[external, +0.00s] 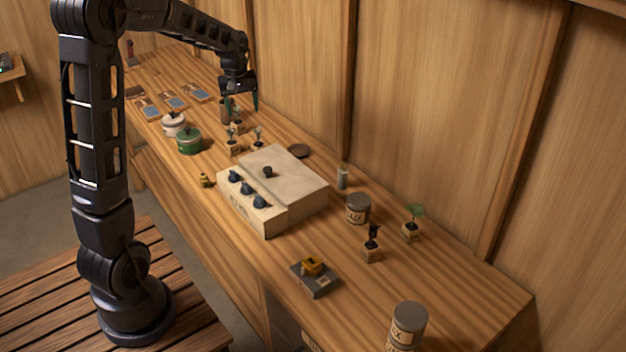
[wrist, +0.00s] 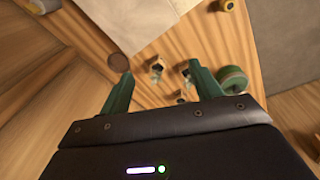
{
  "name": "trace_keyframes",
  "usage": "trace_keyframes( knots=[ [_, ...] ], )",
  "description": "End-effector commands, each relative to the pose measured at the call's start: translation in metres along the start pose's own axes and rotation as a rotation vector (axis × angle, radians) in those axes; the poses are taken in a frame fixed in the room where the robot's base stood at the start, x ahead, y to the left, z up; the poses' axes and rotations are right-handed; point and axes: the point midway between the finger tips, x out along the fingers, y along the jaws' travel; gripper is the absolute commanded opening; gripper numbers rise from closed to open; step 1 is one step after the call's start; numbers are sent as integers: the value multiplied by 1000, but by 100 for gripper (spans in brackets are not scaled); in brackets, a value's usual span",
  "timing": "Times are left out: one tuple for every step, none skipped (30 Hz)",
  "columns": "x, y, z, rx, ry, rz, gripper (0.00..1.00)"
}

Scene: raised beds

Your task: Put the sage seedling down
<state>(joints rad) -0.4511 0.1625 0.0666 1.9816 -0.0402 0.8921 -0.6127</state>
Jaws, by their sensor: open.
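My gripper (external: 241,102) is open above the far part of the bench, with its green fingers (wrist: 160,70) apart. Three small seedlings in pale block pots stand close together below it. One seedling (external: 237,124) is nearest the gripper and shows low between the fingers in the wrist view (wrist: 180,98). The two others (external: 232,146) (external: 257,142) stand nearer the pale box; they also show in the wrist view (wrist: 157,68) (wrist: 187,75). I cannot tell which one is the sage seedling. No seedling is visibly gripped.
A pale box with dark knobs (external: 300,195) and a brown disc (external: 298,151) lie nearer the camera. The wooden wall runs close along the right.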

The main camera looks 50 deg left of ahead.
Motion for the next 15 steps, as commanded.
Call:
trace_keyframes(
  knots=[
    [14, -3, -17, -40, -9, -12, 64],
    [20, -5, -26, -65, -12, -16, 64],
    [30, -8, -38, -98, -17, -24, 64],
    [37, -10, -47, -123, -20, -29, 64],
    [44, -12, -56, -146, -23, -34, 64],
    [55, -16, -68, -181, -28, -42, 64],
    [63, -18, -77, -204, -31, -47, 64],
    [70, -22, -85, -228, -34, -52, 64],
    [80, -26, -96, -259, -37, -59, 64],
    [88, -29, -104, -280, -41, -64, 64],
    [94, -32, -111, -301, -43, -68, 64],
    [103, -37, -119, -326, -46, -74, 64],
    [108, -39, -125, -343, -48, -78, 64],
    [114, -42, -130, -358, -50, -81, 64],
    [119, -45, -135, -375, -51, -84, 64]
  ],
)
